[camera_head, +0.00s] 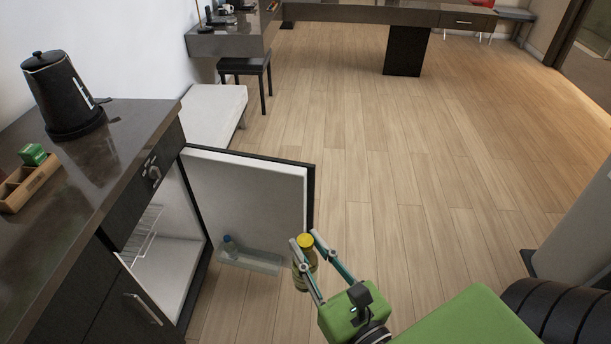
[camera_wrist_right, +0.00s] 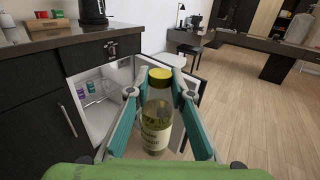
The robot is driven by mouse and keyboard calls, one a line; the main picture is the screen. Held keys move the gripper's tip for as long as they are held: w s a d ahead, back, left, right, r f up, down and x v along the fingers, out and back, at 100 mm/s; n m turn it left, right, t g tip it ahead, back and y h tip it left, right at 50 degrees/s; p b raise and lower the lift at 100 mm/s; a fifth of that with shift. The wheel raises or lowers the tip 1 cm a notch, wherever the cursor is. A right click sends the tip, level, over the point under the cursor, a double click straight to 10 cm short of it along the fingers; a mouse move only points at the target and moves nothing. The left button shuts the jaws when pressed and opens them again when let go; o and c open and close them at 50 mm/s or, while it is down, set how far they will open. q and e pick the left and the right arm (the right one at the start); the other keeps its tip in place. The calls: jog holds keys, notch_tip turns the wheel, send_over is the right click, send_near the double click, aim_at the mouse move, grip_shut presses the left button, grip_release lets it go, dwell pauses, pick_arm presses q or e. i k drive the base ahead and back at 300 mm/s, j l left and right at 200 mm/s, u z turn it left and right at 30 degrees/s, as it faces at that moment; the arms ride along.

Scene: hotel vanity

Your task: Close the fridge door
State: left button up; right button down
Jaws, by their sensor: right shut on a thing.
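The fridge door (camera_head: 248,187) stands wide open in the head view, its white inner side facing me, with a door shelf (camera_head: 252,262) holding a small bottle (camera_head: 229,245). The fridge interior (camera_head: 165,265) shows a wire rack. In the right wrist view the fridge (camera_wrist_right: 100,108) is open too. My right gripper (camera_head: 306,240) is shut on a bottle with a yellow cap (camera_head: 305,241). The bottle (camera_wrist_right: 156,122) is upright between the fingers in the right wrist view, with greenish-yellow contents and a label. It is in front of the door's free edge. My left gripper is not in view.
A dark counter (camera_head: 110,165) above the fridge holds a black kettle (camera_head: 62,95) and a wooden box (camera_head: 28,185). A white bench (camera_head: 213,112) and a black stool (camera_head: 247,68) stand beyond the door. The wooden floor (camera_head: 400,160) to the right is clear.

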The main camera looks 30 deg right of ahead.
aim_at(263, 202)
jog(key=i+l+z, duration=0.4)
jog(key=l, duration=0.25)
jog(key=i+l+z, duration=0.45)
jog(key=l, duration=0.15)
jog(key=i+l+z, duration=0.85)
jog(key=i+u, duration=0.35)
jog(key=i, duration=0.2)
jog(key=i+l+u, duration=0.2)
jog(key=i+u, duration=0.2)
jog(key=i, duration=0.15)
jog(key=i+u, duration=0.15)
jog(key=u, duration=0.25)
jog(key=i+l+u, duration=0.15)
jog(key=u, duration=0.2)
jog(key=i+l+u, duration=0.1)
jog(key=u, duration=0.3)
jog(key=i+l+u, duration=0.2)
jog(key=u, duration=0.15)
jog(key=i+l+u, duration=0.1)
jog(key=u, duration=0.3)
jog(key=i+l+u, duration=0.1)
jog(key=u, duration=0.3)
jog(key=i+l+u, duration=0.1)
jog(key=l+u, duration=0.4)
jog(key=u, duration=0.25)
jog(key=i+l+u, duration=0.1)
jog(key=l+u, duration=0.95)
jog(key=l, duration=0.15)
